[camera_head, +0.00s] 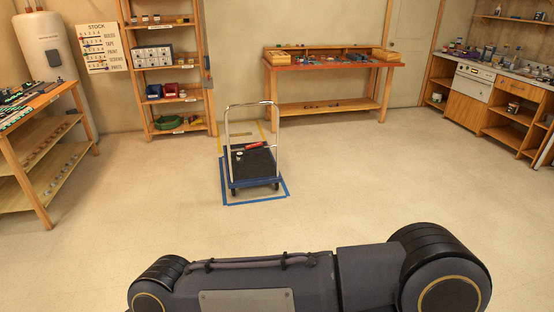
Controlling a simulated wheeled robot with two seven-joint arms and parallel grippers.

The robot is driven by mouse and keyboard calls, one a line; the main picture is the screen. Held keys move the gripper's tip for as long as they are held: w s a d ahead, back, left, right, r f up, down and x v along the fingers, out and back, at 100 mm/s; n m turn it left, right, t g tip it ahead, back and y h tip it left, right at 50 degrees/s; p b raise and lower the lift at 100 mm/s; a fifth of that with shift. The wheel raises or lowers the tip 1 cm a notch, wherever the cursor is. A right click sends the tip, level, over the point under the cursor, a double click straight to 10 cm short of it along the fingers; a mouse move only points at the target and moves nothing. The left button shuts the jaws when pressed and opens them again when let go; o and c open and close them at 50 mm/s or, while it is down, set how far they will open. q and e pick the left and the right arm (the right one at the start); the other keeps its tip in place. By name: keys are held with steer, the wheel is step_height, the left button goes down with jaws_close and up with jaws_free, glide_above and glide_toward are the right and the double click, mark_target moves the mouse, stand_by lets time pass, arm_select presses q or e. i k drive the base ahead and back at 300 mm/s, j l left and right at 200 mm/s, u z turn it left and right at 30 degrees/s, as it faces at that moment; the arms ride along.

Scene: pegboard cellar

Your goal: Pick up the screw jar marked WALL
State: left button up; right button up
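I cannot make out a screw jar marked WALL; labels at this distance are too small to read. Small jar-like items stand in rows on the lower shelves of the wooden rack (40,215) at the left edge. Other small items stand on the tall shelf unit (205,75) at the back and on the counter at the right. Neither of my grippers is in view; only a dark part of my own body shows along the bottom.
A platform cart (234,187) with a metal handle stands mid-floor inside blue tape (258,201), carrying a red item (254,147). A workbench (340,68) stands against the back wall. Cabinets (468,108) line the right. Open floor (390,185) lies between.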

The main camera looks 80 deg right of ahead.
mark_target(239, 155)
steer(key=z, duration=2.55)
steer(key=i+u, duration=0.4)
steer(key=i, duration=4.5)
steer(key=i+j+z, duration=0.15)
steer(key=i, duration=0.3)
steer(key=i+j+z, duration=0.2)
steer(key=i, duration=0.25)
steer(key=i+j+z, duration=0.2)
steer(key=i, duration=0.15)
steer(key=i+z, duration=0.2)
steer(key=i+j, duration=0.05)
steer(key=i, duration=0.05)
